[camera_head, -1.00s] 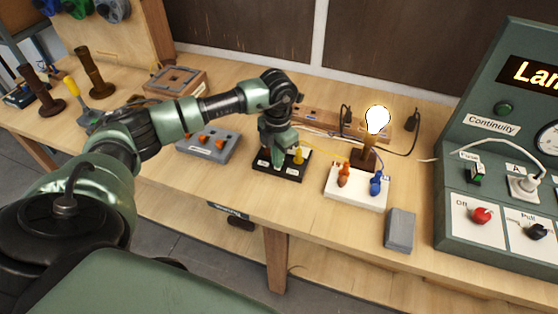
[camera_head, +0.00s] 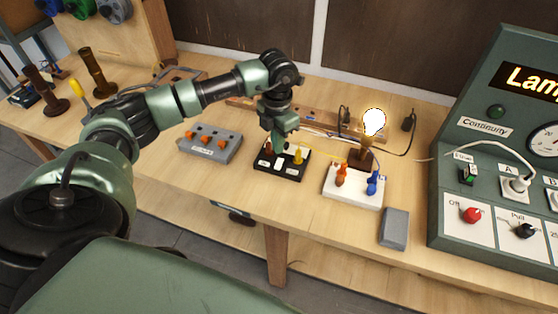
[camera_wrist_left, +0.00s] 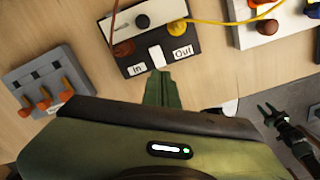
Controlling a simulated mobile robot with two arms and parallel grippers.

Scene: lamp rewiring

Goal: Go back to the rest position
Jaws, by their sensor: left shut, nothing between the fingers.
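My left gripper (camera_head: 279,146) is shut and empty, pointing down just above the black switch block (camera_head: 276,165). In the left wrist view its fingertips (camera_wrist_left: 160,80) are together beside the block's white rocker, between the labels "In" and "Out". The block (camera_wrist_left: 185,58) carries a yellow knob (camera_head: 298,157) and a brown knob (camera_wrist_left: 123,48). A lit bulb (camera_head: 374,121) stands on a brown lamp post behind the white terminal block (camera_head: 352,196). My right gripper is not in the head view; a dark green forked tool or gripper part shows at the wrist view's right edge.
A grey block (camera_head: 212,146) with orange levers lies left of the switch block. A grey box (camera_head: 394,229) is near the front edge. The green test panel (camera_head: 490,190) stands at the right. Brown spools (camera_head: 96,72) stand at the far left. Bare bench lies in front.

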